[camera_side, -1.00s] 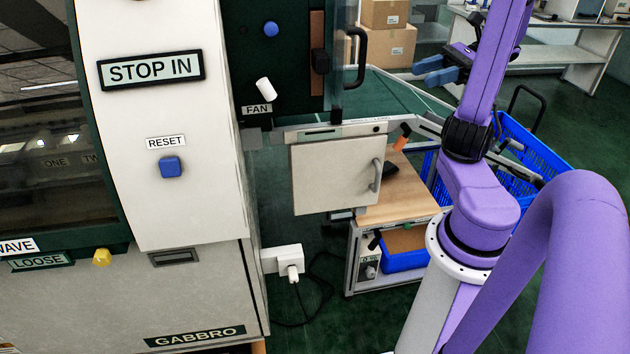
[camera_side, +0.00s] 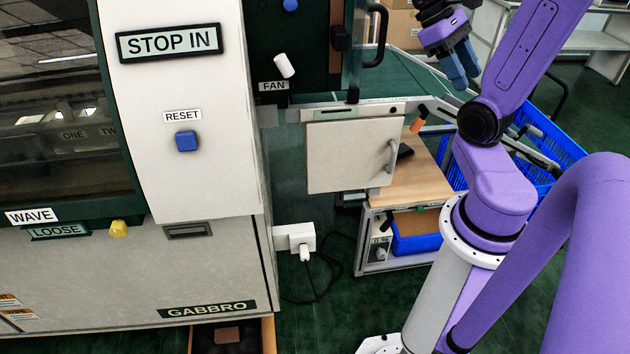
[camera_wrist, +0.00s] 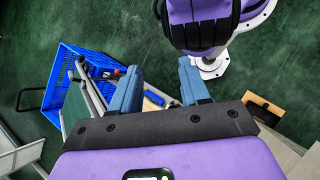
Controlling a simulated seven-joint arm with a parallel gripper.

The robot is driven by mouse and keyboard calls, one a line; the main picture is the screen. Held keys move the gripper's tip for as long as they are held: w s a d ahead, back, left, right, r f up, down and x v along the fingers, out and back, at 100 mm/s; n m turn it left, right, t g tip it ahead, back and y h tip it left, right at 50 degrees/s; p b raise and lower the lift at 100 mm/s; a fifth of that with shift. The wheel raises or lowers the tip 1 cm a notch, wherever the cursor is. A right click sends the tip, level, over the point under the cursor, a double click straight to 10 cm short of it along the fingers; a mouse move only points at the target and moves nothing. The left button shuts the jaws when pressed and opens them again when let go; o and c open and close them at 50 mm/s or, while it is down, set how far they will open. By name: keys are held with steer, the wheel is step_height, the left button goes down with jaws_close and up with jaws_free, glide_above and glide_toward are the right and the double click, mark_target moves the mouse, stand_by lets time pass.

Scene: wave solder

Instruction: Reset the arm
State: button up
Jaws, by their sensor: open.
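My gripper (camera_side: 461,68) is at the top right of the side view, with its blue fingers pointing down, apart from everything around it. In the wrist view my gripper (camera_wrist: 158,88) shows two blue fingers spread wide with nothing between them. The purple arm is mine; it stands upright and bends at the elbow to the right of the machine.
A white machine (camera_side: 195,95) with a blue RESET button (camera_side: 187,141) stands at the left. A grey door (camera_side: 352,155) with a handle hangs beside a wooden-topped cart (camera_side: 425,180). A blue crate (camera_side: 545,150) stands behind my arm and in the wrist view (camera_wrist: 75,98).

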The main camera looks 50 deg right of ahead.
steer(key=w+a+f+n+t+h, duration=0.3)
steer(key=w+a+f+n+t, duration=0.15)
steer(key=a+n+t, duration=0.45)
steer(key=s+a+f+n+y, duration=0.1)
steer(key=a+f+n+y, duration=0.1)
steer(key=a, duration=0.4)
steer(key=s+a+f+n+g+y, duration=0.1)
steer(key=s+a+f+n+y, duration=0.1)
steer(key=a, duration=0.5)
steer(key=shift+s+f+n, duration=0.2)
steer(key=shift+f+n, duration=0.45)
steer(key=shift+n, duration=0.25)
